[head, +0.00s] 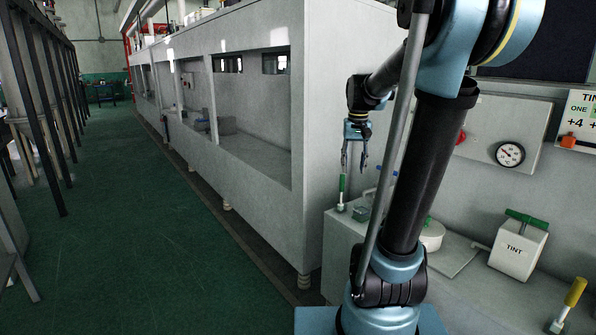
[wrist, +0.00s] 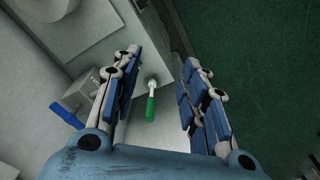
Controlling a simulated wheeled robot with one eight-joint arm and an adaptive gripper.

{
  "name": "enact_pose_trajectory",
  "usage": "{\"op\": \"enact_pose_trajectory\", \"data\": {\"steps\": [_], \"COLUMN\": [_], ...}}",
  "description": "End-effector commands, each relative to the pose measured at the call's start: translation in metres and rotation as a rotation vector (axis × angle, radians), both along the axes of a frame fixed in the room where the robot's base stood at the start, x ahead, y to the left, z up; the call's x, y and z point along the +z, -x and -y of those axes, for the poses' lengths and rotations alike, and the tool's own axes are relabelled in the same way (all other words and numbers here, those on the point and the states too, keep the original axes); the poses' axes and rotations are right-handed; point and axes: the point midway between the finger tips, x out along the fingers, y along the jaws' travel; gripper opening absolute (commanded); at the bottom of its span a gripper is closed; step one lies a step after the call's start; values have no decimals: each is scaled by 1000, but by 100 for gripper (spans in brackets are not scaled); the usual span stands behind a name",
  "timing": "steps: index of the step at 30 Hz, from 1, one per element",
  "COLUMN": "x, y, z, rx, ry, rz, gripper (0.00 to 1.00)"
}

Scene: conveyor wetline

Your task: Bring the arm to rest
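My gripper (head: 355,152) hangs pointing down over the left end of the grey counter, above a green-handled tool (head: 342,190). In the wrist view my gripper (wrist: 160,70) has its two blue-padded fingers spread wide apart. The green-handled tool (wrist: 150,107) shows between and beyond the fingers, apart from them. Nothing is held. My arm stands upright in the head view and hides part of the counter.
The grey counter (head: 470,290) holds a white TINT box (head: 518,248) with a green handle and a yellow-handled tool (head: 570,300). A gauge (head: 510,154) is on the wall panel. A long white cabinet (head: 320,120) stands left. The green floor (head: 150,230) is clear.

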Motion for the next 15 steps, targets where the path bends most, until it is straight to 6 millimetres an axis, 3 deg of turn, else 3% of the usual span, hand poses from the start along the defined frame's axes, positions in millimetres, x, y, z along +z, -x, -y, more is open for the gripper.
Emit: {"op": "enact_pose_trajectory", "data": {"steps": [3,15], "x": [-10,-62], "y": [34,135], "z": [0,0], "rx": [14,59], "ry": [1,7], "rz": [12,56], "gripper": [40,40]}}
